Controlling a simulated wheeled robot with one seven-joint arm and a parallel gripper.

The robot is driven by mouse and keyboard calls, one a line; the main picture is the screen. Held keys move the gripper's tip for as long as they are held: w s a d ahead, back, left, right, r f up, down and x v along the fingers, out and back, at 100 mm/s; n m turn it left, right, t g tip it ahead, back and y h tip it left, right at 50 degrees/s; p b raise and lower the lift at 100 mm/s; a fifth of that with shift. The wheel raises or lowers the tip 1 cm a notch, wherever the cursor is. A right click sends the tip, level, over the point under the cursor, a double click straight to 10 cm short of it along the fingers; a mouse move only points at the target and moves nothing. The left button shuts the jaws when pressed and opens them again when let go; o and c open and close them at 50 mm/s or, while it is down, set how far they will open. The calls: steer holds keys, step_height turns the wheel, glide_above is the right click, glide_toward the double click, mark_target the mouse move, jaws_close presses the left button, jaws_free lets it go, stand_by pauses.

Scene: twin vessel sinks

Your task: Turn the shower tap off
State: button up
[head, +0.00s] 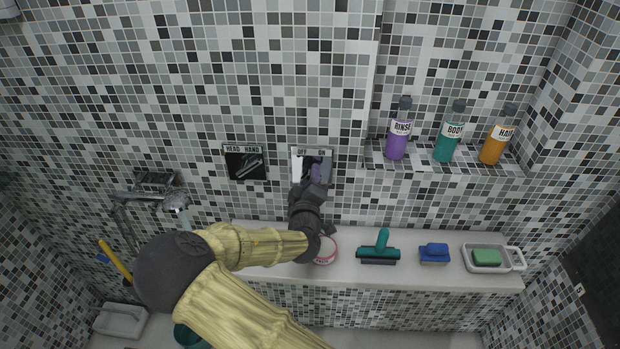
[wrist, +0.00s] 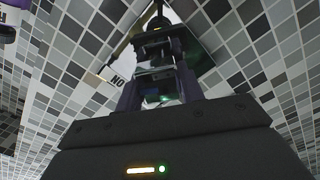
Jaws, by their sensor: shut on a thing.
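The shower tap plate (head: 299,164) is a bright square panel on the tiled wall with an OFF and ON label along its top. My gripper (head: 317,172) reaches up to the right part of this plate, on the ON side, and covers much of it. In the wrist view my gripper (wrist: 157,52) is shut on the tap's lever in front of the plate. The plate's ON label (wrist: 117,81) shows upside down at the left there. The lever itself is mostly hidden by the fingers, so its exact angle is hard to tell.
A dark HEAD/HAND plate (head: 244,162) sits left of the tap. A shower head (head: 175,202) hangs further left. On the ledge are a pink-rimmed tub (head: 327,252), a teal squeegee (head: 378,250), a blue brush (head: 434,252) and a soap dish (head: 508,257). Bottles (head: 398,140) stand on the upper shelf.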

steer(key=n, duration=0.6)
steer(key=shift+a+f, duration=0.1)
steer(key=shift+a, duration=0.05)
steer(key=shift+n, duration=0.3)
steer(key=o, duration=0.8)
steer(key=shift+o, duration=1)
steer(key=shift+w+f, duration=0.1)
steer(key=shift+w, duration=0.05)
steer(key=s+a+p, duration=0.1)
steer(key=s+p, duration=0.2)
steer(key=s, duration=1.3)
steer(key=shift+r, duration=0.35)
